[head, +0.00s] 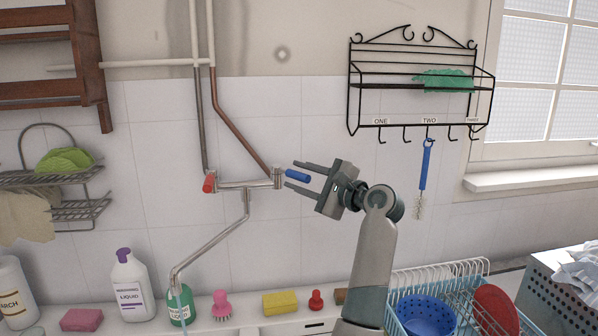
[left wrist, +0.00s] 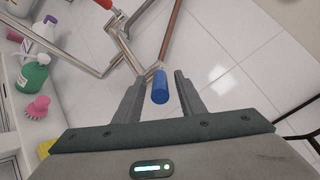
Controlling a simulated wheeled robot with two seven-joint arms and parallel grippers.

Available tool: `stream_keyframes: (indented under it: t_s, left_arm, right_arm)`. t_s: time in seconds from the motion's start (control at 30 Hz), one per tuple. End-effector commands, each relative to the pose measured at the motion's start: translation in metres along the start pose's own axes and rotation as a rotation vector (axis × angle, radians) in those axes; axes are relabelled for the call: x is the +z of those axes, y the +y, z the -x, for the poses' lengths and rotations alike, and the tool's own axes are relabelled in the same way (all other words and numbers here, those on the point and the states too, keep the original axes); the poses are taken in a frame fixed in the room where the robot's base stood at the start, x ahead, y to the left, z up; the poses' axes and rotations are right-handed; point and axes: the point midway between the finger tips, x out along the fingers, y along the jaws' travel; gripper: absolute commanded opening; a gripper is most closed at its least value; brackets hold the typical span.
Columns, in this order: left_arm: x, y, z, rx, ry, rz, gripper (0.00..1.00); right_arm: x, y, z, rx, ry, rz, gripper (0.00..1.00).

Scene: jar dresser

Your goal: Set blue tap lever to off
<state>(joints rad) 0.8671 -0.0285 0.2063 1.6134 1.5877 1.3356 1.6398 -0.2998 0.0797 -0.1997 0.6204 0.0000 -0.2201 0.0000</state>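The wall tap (head: 240,185) has a red lever (head: 209,183) at its left end and a blue lever (head: 298,176) at its right end. The blue lever sticks out to the right, tilted slightly down. My left gripper (head: 292,174) is open, its two fingers pointing left, one above and one below the blue lever. In the left wrist view, the blue lever (left wrist: 160,87) lies between the fingertips (left wrist: 158,84), with a visible gap on each side. Its far end joins the metal tap. My right gripper is not in view.
A black wire rack (head: 420,90) with hooks and a blue brush (head: 426,165) hangs right of my arm. Bottles, sponges and a pink brush (head: 221,305) stand along the ledge below. A dish rack (head: 450,290) is at lower right. The tiles around the tap are clear.

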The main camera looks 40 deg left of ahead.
Motion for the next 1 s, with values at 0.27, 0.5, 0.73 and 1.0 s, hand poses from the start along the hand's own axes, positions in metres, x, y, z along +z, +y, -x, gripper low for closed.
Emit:
stream_keyframes:
  t_s: [0.27, 0.5, 0.73, 1.0]
  left_arm:
    - [0.000, 0.000, -0.002, 0.000, 0.000, 0.000, 0.36]
    - [0.000, 0.000, -0.002, 0.000, 0.000, 0.000, 0.00]
    - [0.000, 0.001, -0.002, -0.002, 0.003, 0.000, 0.00]
    - [-0.002, 0.003, -0.002, -0.034, 0.052, 0.003, 0.00]
  right_arm:
    - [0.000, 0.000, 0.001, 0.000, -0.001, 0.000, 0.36]
    - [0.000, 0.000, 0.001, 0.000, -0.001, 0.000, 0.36]
    - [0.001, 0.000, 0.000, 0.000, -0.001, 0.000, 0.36]
    - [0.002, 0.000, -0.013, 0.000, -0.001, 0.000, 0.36]
